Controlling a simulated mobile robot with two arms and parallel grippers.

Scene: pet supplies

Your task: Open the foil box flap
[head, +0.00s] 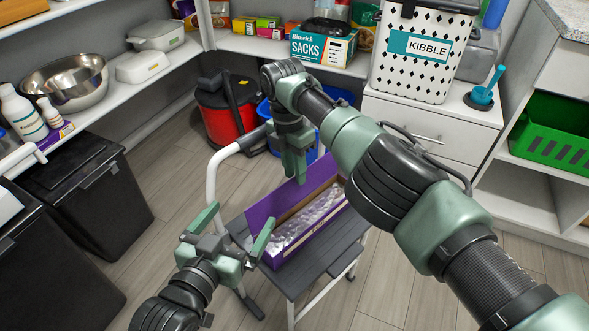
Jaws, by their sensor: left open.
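The foil box (310,222) is a long purple box lying on a dark grey step stool (318,262). Its flap (290,200) stands raised along the far-left long side, and silvery foil shows inside. My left gripper (235,228) is open and empty, at the box's near-left end. One finger overlaps that end in the picture; contact is unclear. My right gripper (296,168) points down at the upper edge of the flap. Its fingers look close together, and whether they touch or grip the flap cannot be told.
The stool has a white tubular handrail (212,178) left of the box. A red vacuum (224,122) stands behind it. Black bins (85,190) stand at left. A kibble container (418,55) sits on white drawers (435,125) at right. Wood floor is free around the stool.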

